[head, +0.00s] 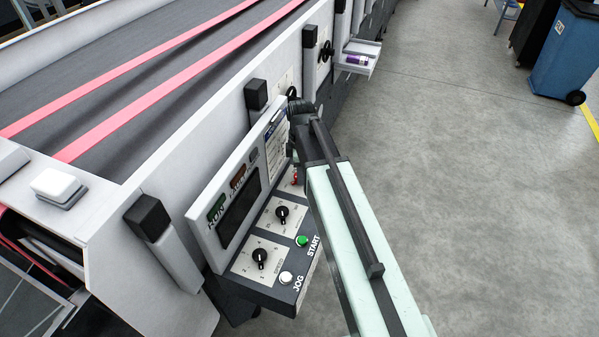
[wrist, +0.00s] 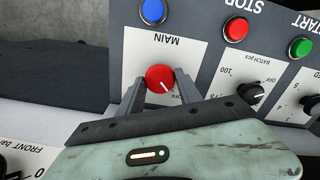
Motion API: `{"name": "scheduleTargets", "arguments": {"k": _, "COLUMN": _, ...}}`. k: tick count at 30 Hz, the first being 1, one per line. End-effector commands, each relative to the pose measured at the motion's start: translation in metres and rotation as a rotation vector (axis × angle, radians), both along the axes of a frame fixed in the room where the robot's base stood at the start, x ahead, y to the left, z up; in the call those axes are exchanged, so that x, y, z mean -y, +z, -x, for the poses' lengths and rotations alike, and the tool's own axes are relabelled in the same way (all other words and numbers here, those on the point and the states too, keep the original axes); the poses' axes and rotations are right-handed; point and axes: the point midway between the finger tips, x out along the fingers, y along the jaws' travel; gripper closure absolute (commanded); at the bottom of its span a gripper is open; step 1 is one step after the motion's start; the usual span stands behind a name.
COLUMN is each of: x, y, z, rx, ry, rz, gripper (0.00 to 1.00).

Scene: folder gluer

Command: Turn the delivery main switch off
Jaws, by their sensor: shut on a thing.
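The main switch is a round red knob (wrist: 158,76) on a white plate printed MAIN, upside down in the wrist view. Its white line points to the lower right, toward the small OFF print. My gripper (wrist: 160,87) has one finger on each side of the knob and is shut on it. In the head view my arm reaches to the far end of the control panel (head: 270,274) and hides the main switch and the fingertips.
A red STOP button (wrist: 236,29), a blue button (wrist: 153,11), a green START button (wrist: 300,47) and a black batch dial (wrist: 251,93) are near the switch. The display housing (head: 203,215) rises beside the panel.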

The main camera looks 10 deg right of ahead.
Motion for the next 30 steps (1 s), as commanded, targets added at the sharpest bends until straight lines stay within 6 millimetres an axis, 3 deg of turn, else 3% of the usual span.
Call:
{"name": "scheduleTargets", "arguments": {"k": 6, "x": 0.001, "y": 0.001, "z": -0.003, "rx": 0.008, "ry": -0.001, "rz": 0.001, "gripper": 0.99}}
{"name": "scheduleTargets", "arguments": {"k": 7, "x": 0.001, "y": 0.001, "z": -0.003, "rx": 0.008, "ry": -0.001, "rz": 0.001, "gripper": 0.5}}
{"name": "scheduleTargets", "arguments": {"k": 9, "x": 0.001, "y": 0.001, "z": -0.003, "rx": 0.007, "ry": -0.002, "rz": 0.001, "gripper": 0.37}}
{"name": "scheduleTargets", "arguments": {"k": 20, "x": 0.001, "y": 0.004, "z": -0.001, "rx": 0.004, "ry": -0.002, "rz": 0.001, "gripper": 0.37}}
{"name": "scheduleTargets", "arguments": {"k": 23, "x": 0.001, "y": 0.014, "z": -0.001, "rx": 0.003, "ry": -0.002, "rz": 0.001, "gripper": 0.37}}
{"name": "scheduleTargets", "arguments": {"k": 30, "x": 0.0, "y": 0.057, "z": -0.002, "rx": 0.004, "ry": -0.002, "rz": 0.001, "gripper": 0.37}}
